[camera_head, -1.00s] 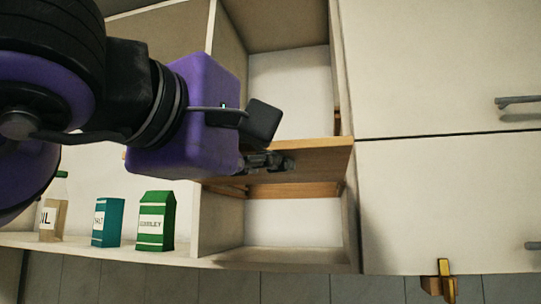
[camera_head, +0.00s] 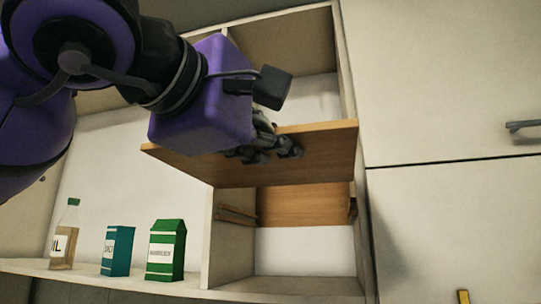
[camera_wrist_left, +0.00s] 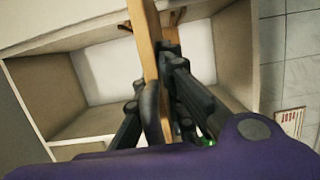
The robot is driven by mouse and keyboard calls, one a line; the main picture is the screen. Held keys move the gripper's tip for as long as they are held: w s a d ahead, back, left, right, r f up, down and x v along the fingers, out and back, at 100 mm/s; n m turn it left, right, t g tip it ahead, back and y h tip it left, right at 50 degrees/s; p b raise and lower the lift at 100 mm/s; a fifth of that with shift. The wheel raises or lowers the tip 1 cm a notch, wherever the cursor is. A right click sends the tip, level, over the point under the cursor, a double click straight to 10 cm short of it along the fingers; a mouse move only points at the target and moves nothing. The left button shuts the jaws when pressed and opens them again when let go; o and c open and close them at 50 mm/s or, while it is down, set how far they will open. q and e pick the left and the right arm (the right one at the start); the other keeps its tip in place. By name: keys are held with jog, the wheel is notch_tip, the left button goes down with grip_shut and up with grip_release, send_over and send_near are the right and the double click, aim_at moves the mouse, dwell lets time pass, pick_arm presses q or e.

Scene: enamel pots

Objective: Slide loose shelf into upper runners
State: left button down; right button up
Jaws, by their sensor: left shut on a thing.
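The loose shelf (camera_head: 325,157), a flat wooden board, is held in front of the open cabinet bay, its underside showing. It looks tilted, and its left end reaches past the bay's left wall. My left gripper (camera_head: 270,152) is shut on its front part; in the left wrist view the fingers (camera_wrist_left: 158,105) clasp the board (camera_wrist_left: 143,45). Wooden runner strips (camera_head: 237,214) show on the bay's left wall below the board, with another (camera_head: 352,205) on the right wall. I cannot make out the upper runners behind the board. My right gripper is out of view.
A second wooden panel (camera_head: 300,206) shows inside the bay below the board. A bottle (camera_head: 65,236), a teal box (camera_head: 117,250) and a green carton (camera_head: 166,250) stand in the left bay. Closed cabinet doors (camera_head: 440,80) are at right.

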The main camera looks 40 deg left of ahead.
pick_arm(q)
jog(key=shift+s+r, duration=0.15)
jog(key=shift+r, duration=2.2)
jog(key=shift+s+d+r, duration=0.1)
jog(key=shift+d+r, duration=0.05)
jog(key=shift+r, duration=1.75)
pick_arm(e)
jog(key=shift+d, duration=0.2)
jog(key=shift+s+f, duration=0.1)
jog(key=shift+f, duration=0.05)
pick_arm(q)
jog(key=shift+w, duration=0.3)
jog(key=shift+w+a, duration=0.6)
jog(key=shift+w, duration=0.15)
jog(key=shift+w+a+b, duration=0.1)
jog(key=shift+w+b, duration=0.05)
jog(key=shift+b, duration=0.15)
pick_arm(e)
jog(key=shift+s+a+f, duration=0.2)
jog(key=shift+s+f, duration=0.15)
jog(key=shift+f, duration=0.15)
